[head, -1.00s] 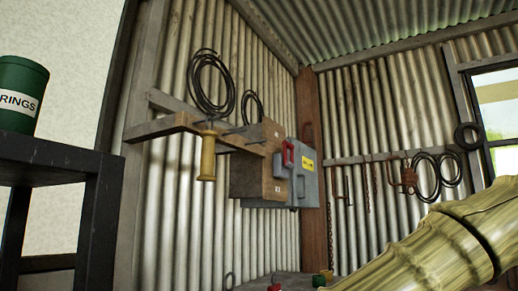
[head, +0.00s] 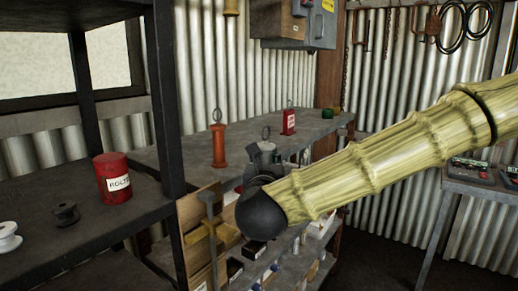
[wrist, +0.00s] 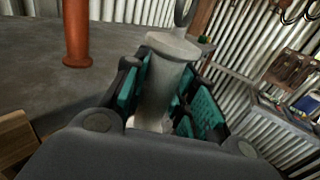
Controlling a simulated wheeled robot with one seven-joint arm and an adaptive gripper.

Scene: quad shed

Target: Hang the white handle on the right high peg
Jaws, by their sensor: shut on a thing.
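The white handle (wrist: 168,80) looks pale grey and stands roughly upright between the teal pads of my gripper (wrist: 163,100) in the wrist view. A metal ring tops it. My gripper is shut on it. In the head view my gripper (head: 262,165) is small and partly hidden behind my dark wrist joint, above the near edge of the workbench. The handle's ring (head: 266,132) shows above it. The right high peg is not in view; only the lower end of a yellow handle (head: 231,8) shows at the top.
An orange handle (head: 218,145) and a red handle (head: 289,122) stand on the grey bench (head: 180,150), with a green item (head: 327,114) behind. A dark shelf (head: 165,100) with a red can (head: 114,178) stands left.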

